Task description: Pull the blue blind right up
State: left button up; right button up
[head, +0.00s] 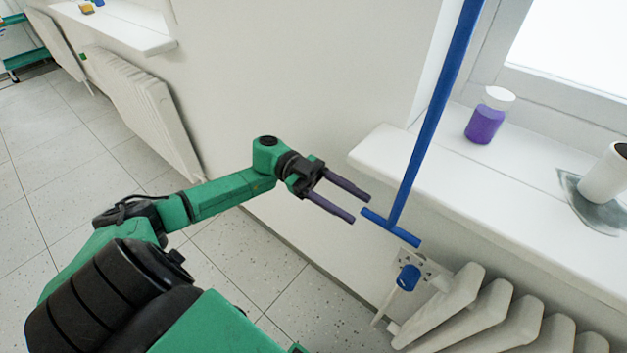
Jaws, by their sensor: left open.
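A long blue strip (433,120) comes down from the top edge in front of the window sill. It ends in a short blue crossbar (391,228), which hangs near the sill's front corner. I cannot tell a wider blind sheet; whatever the strip hangs from is out of view above. My left gripper (361,210) is open and empty, its two dark fingers pointing right. Its fingertips are close to the crossbar's left end in the picture; I cannot tell the gap in depth. My right gripper is not in view.
The white sill (470,165) holds a purple jar (487,117) and a white cup (606,175). Below it are a white radiator (500,315) and a blue-capped valve (408,278). Another radiator (140,105) lines the wall at left. Tiled floor (60,160) is clear at left.

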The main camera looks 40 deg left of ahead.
pick_arm(q)
jog(key=a+b, duration=0.2)
jog(key=a, duration=0.8)
jog(key=shift+w+a, duration=0.15)
jog(key=shift+w, duration=0.2)
jog(key=shift+f, duration=0.1)
jog(key=n+t+h+b, duration=0.1)
jog(key=n+h+b, duration=0.1)
jog(key=n+h, duration=0.25)
send_near(385, 220)
jog(key=shift+n+t, duration=0.3)
jog(key=shift+n, duration=0.25)
jog(key=p+x, duration=0.4)
jog(key=x, duration=0.6)
jog(key=shift+s+p, duration=0.1)
jog(key=shift+p, duration=0.2)
jog(key=shift+d, duration=0.45)
jog(key=shift+c, duration=0.3)
